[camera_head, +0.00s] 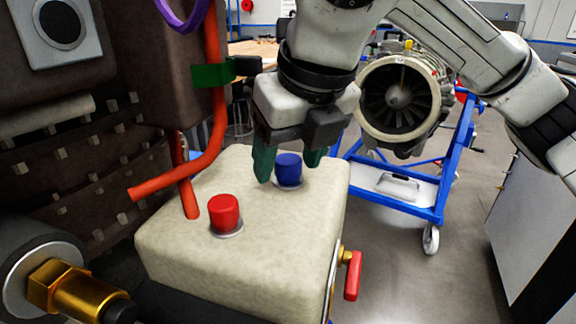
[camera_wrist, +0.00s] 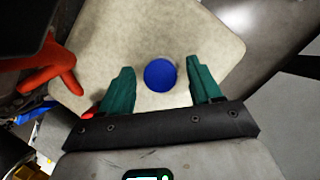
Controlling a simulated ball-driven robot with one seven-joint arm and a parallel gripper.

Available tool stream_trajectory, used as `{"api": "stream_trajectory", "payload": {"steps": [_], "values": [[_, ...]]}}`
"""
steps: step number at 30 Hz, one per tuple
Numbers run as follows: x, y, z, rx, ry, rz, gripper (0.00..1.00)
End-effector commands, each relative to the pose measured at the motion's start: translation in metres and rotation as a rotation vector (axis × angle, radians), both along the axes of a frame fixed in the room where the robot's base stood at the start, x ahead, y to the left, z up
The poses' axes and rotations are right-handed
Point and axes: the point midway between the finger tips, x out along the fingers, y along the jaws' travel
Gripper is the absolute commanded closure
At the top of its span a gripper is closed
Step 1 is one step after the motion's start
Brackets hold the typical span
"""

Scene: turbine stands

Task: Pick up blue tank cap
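The blue tank cap (camera_head: 288,168) stands upright on the top of a cream-coloured tank (camera_head: 180,240), toward its far right part. In the wrist view the blue cap (camera_wrist: 160,75) shows as a round disc between the two green fingers. My gripper (camera_head: 290,170) is open, with its fingers pointing down and one on each side of the cap in the picture. In the wrist view a gap shows between the cap and each finger of my gripper (camera_wrist: 161,80). I cannot tell whether the fingertips are level with the cap or above it.
A red cap (camera_head: 224,212) stands on the tank nearer the front left. Orange pipes (camera_head: 213,110) with a green clamp (camera_head: 213,75) rise at the tank's left. A red valve handle (camera_head: 353,276) sticks out at the right. A turbine (camera_head: 400,95) stands on a blue cart (camera_head: 400,205) behind.

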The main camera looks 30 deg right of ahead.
Motion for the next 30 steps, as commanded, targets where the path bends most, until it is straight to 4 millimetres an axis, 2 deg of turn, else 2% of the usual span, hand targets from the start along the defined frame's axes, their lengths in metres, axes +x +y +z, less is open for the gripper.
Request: {"api": "stream_trajectory", "payload": {"steps": [2, 18, 26, 30], "values": [[0.0000, -0.0001, 0.0001, 0.000, 0.000, 0.000, 0.44], [-0.0001, -0.0002, 0.0004, 0.000, 0.000, -0.001, 0.94], [0.0001, -0.0002, 0.0019, -0.001, 0.000, -0.001, 0.94], [0.0006, -0.0005, 0.0096, -0.001, -0.001, -0.003, 0.94]]}}
